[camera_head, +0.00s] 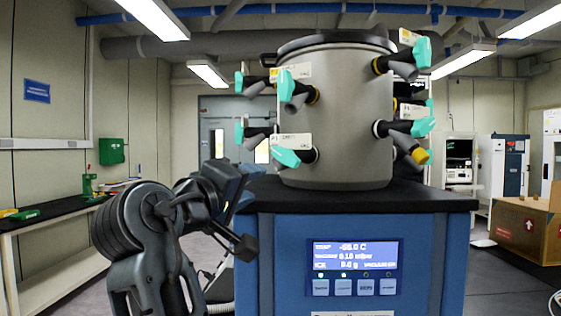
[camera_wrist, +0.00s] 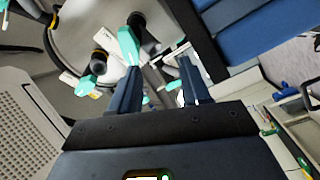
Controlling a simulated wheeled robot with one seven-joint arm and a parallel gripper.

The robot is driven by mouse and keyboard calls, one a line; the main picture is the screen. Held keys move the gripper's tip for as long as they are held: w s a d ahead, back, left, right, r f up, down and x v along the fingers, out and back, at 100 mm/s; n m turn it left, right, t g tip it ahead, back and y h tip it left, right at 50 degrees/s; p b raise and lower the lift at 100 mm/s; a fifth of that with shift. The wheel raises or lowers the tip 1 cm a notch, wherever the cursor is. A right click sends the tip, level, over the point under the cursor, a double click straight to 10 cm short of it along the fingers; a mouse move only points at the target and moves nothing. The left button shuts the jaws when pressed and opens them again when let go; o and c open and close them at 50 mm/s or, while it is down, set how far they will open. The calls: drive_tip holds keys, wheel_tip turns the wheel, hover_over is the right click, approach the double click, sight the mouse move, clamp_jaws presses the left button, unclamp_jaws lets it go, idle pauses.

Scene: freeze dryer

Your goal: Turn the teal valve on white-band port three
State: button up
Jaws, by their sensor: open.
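The grey drum (camera_head: 335,120) of the freeze dryer carries several black ports with teal valve handles and small label tags. On its left front, an upper teal valve (camera_head: 287,86) and a lower teal valve (camera_head: 286,157) face me. On the right are an upper teal valve (camera_head: 422,52) and a lower one (camera_head: 423,127). I cannot tell which is port three; the tags are too small to read surely. My gripper (camera_wrist: 160,78) is open and empty in the wrist view. A teal valve (camera_wrist: 128,45) appears just beyond its left fingertip; contact is unclear. In the head view my wrist partly hides the gripper.
The drum stands on a black top (camera_head: 400,195) over a blue cabinet with a lit display (camera_head: 355,256). A bench (camera_head: 50,228) is at left. A cardboard box (camera_head: 522,228) is at right. Neighbouring valves crowd the drum's sides.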

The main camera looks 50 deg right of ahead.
sight(284, 157)
drive_tip(key=d+r, duration=0.1)
drive_tip(key=d, duration=0.1)
drive_tip(key=d+r+m+g+p, duration=0.1)
drive_tip(key=d+r, duration=0.1)
drive_tip(key=d, duration=0.1)
drive_tip(key=d+r+m+g+p, duration=0.1)
drive_tip(key=d, duration=0.2)
drive_tip(key=shift+s+r, duration=0.2)
drive_tip(key=shift+s, duration=0.2)
drive_tip(key=shift+c, duration=0.4)
clamp_jaws()
